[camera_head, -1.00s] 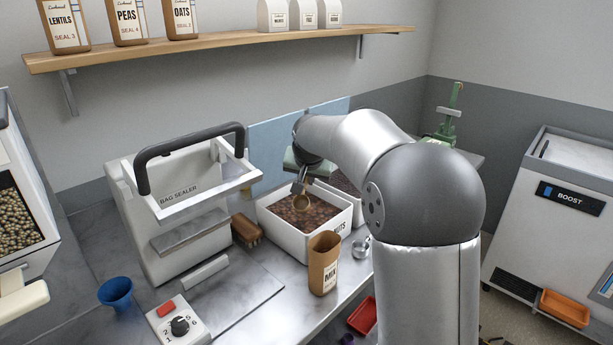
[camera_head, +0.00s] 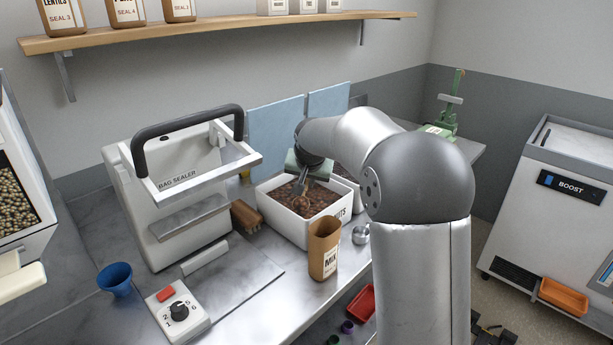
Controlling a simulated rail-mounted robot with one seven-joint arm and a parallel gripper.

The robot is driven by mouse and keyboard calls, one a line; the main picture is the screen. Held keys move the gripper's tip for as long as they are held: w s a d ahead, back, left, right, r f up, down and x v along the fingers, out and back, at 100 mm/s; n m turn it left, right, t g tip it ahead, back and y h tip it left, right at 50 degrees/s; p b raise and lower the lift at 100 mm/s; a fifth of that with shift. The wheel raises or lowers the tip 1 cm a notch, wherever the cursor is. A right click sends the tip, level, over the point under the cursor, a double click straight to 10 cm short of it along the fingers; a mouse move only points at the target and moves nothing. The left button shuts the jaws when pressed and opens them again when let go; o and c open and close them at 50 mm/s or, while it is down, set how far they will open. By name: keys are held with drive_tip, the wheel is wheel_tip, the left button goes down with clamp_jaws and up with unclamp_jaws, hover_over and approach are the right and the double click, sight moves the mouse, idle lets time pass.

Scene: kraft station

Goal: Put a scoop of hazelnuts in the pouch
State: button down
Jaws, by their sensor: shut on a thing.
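My gripper (camera_head: 302,181) reaches over the white bin (camera_head: 281,229), with my arm coming from the right. It is shut on a scoop (camera_head: 301,201), whose bowl is low at the surface of the brown nuts (camera_head: 319,203) in the bin. The bowl looks brown inside, but I cannot tell how much it holds. The fingertips are small and partly hidden by my wrist. The brown paper pouch (camera_head: 323,250), labelled "MIX", stands upright with its top open on the counter, just in front of the bin. The bin's label is partly hidden behind the pouch.
A bag sealer (camera_head: 172,215) stands left of the bin, with a brush (camera_head: 246,216) between them. A second bin is partly hidden behind my wrist. A metal cup (camera_head: 361,235) is right of the pouch. A blue cup (camera_head: 116,279) and a dial box (camera_head: 178,312) are front left.

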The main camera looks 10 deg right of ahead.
drive_tip(key=shift+w+d+r+g+y+p, duration=0.15)
drive_tip(key=shift+r+g+p, duration=0.2)
drive_tip(key=shift+r+p, duration=1.1)
drive_tip(key=shift+w+r+g+y+p, duration=0.25)
drive_tip(key=shift+r+p, duration=0.35)
drive_tip(key=shift+p, duration=1.55)
drive_tip(key=shift+w+d+r+g+p, duration=0.1)
drive_tip(key=shift+r+g+p, duration=0.3)
drive_tip(key=shift+r+p, duration=1.05)
drive_tip(key=r+p, duration=0.1)
drive_tip(key=p, duration=0.3)
drive_tip(key=r+g+p, duration=0.1)
drive_tip(key=p, duration=0.3)
drive_tip(key=shift+w+d+g+y, duration=0.15)
drive_tip(key=shift+w+g+y, duration=0.15)
drive_tip(key=shift+y, duration=0.1)
drive_tip(key=shift+w+r+m+g, duration=0.1)
drive_tip(key=shift+r+m+g, duration=0.2)
drive_tip(key=shift+r+y, duration=0.3)
